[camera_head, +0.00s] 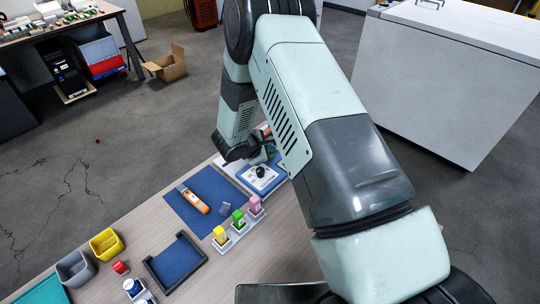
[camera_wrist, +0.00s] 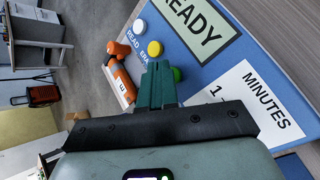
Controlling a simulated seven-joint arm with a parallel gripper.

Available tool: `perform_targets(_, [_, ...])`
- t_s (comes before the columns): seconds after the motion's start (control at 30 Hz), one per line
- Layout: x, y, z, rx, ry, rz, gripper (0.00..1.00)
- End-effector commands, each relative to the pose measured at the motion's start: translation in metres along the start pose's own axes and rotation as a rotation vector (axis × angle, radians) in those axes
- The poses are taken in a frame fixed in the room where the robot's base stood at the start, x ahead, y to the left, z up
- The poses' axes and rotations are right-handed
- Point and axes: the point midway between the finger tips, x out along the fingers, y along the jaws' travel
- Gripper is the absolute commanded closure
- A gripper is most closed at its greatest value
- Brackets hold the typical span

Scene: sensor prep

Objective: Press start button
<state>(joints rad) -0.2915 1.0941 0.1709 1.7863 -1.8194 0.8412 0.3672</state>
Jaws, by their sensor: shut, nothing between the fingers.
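The blue panel (camera_wrist: 205,62) fills the upper right of the wrist view, with a READY display (camera_wrist: 195,28) and a white MINUTES label (camera_wrist: 245,100). A white button (camera_wrist: 139,26), a yellow button (camera_wrist: 154,48) and a green button (camera_wrist: 177,74) sit in a row. The green one is partly hidden by my gripper (camera_wrist: 158,68), whose teal fingers are shut and empty right at it; I cannot tell if they touch. No start label is readable. In the head view the blue-and-white device with a black knob (camera_head: 261,171) stands on the table, partly hidden by my arm.
An orange tool (camera_head: 194,200) lies on a blue mat (camera_head: 213,186). Yellow, green and pink blocks (camera_head: 239,217) stand in white holders. A blue tray (camera_head: 176,264), a yellow bin (camera_head: 106,244) and a grey bin (camera_head: 76,268) are nearer the front left.

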Motion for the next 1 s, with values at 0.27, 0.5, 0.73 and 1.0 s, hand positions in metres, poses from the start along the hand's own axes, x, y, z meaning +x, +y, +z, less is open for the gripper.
perform_targets(0.27, [0.0000,0.0003,0.0001,0.001,0.000,0.000,1.00])
perform_targets(0.5, [0.0015,-0.0009,-0.0011,0.001,0.000,0.000,1.00])
perform_targets(0.73, [0.0034,-0.0022,-0.0025,0.002,0.000,0.000,1.00])
perform_targets(1.0, [0.0054,-0.0034,-0.0039,0.002,0.000,0.001,1.00])
